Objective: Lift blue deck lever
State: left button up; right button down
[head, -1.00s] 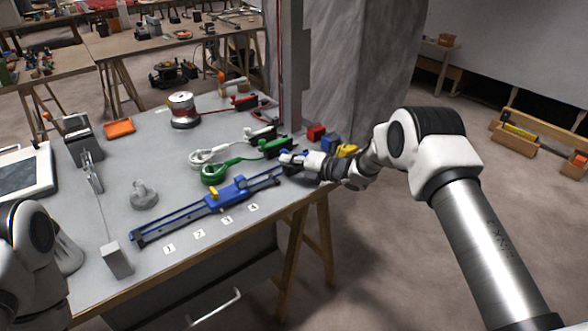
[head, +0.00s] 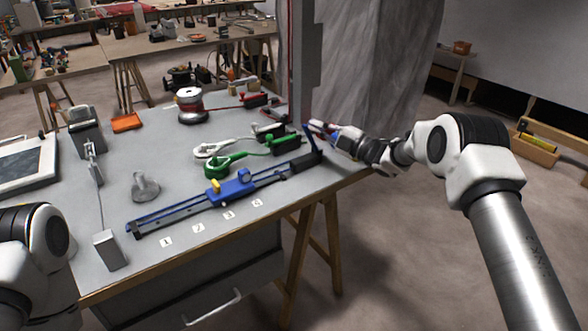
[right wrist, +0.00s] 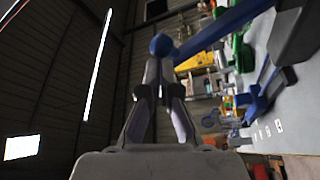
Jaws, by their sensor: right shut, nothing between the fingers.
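The blue deck lever (head: 312,141) stands up, tilted, from a black housing (head: 307,162) at the right end of the blue rail (head: 180,210). In the right wrist view the lever (right wrist: 228,27) runs up to the right, with a round blue knob (right wrist: 161,45) at its end. My right gripper (head: 320,128) is at the lever's upper end; in the right wrist view its fingers (right wrist: 160,75) are shut just below the knob, with nothing held. Contact with the knob is unclear. Part of my left arm shows at lower left; its gripper is out of view.
Green (head: 286,143), black and red (head: 253,100) levers with coiled ropes stand behind the rail. A blue car with a yellow knob (head: 214,184) sits on the rail. A grey post (head: 303,60) rises behind the bench. The floor right of the bench is clear.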

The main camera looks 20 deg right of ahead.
jog(key=shift+w+d+r+m+b, duration=0.15)
jog(key=shift+d+b, duration=0.1)
jog(key=shift+d, duration=0.2)
jog(key=shift+w+d+f+m+b, duration=0.1)
jog(key=shift+w+d+m+b, duration=0.1)
jog(key=shift+d, duration=0.25)
jog(key=shift+r, duration=0.1)
